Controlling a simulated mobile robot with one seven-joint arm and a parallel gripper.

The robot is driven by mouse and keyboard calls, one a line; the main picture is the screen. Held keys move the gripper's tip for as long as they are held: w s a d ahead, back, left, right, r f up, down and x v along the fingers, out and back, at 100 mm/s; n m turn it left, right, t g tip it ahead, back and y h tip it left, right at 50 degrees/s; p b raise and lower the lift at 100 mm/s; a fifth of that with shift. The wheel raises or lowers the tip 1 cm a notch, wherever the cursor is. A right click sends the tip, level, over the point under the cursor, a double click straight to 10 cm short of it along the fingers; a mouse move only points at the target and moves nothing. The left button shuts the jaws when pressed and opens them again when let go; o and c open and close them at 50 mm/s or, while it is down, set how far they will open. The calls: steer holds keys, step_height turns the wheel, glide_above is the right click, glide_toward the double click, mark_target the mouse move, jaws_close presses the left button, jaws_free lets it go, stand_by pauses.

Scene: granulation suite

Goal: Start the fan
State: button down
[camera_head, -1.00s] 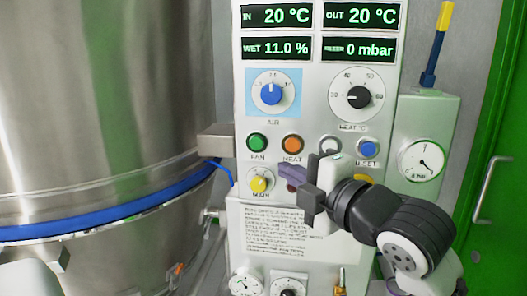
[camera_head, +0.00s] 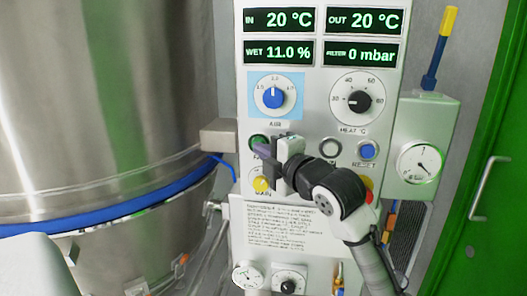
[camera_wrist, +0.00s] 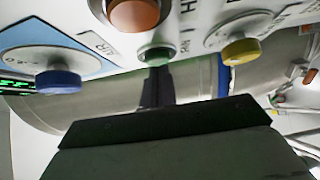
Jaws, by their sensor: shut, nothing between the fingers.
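The green FAN button (camera_head: 257,141) is on the white control panel, partly hidden behind my gripper (camera_head: 262,151). My gripper is shut and empty, its fingertips at the lower edge of the button. In the wrist view the closed fingers (camera_wrist: 158,82) point straight at the green button (camera_wrist: 155,54). The tips look very close to it; whether they touch it I cannot tell. The displays read 20 °C in, 20 °C out, 11.0 % and 0 mbar.
The blue AIR knob (camera_head: 273,96) and black HEAT knob (camera_head: 359,101) are above. The yellow MAIN knob (camera_head: 261,184) is just below my fingers, and the orange button (camera_wrist: 134,12) beside FAN. The blue RESET button (camera_head: 367,151) is at right. A steel vessel (camera_head: 100,100) stands left.

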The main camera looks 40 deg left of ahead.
stand_by(0.3)
steer(key=shift+w+a+f+b, duration=0.1)
steer(key=shift+w+a+b, duration=0.3)
steer(key=shift+w, duration=0.2)
steer(key=shift+w+d+r, duration=0.2)
steer(key=shift+r, duration=0.1)
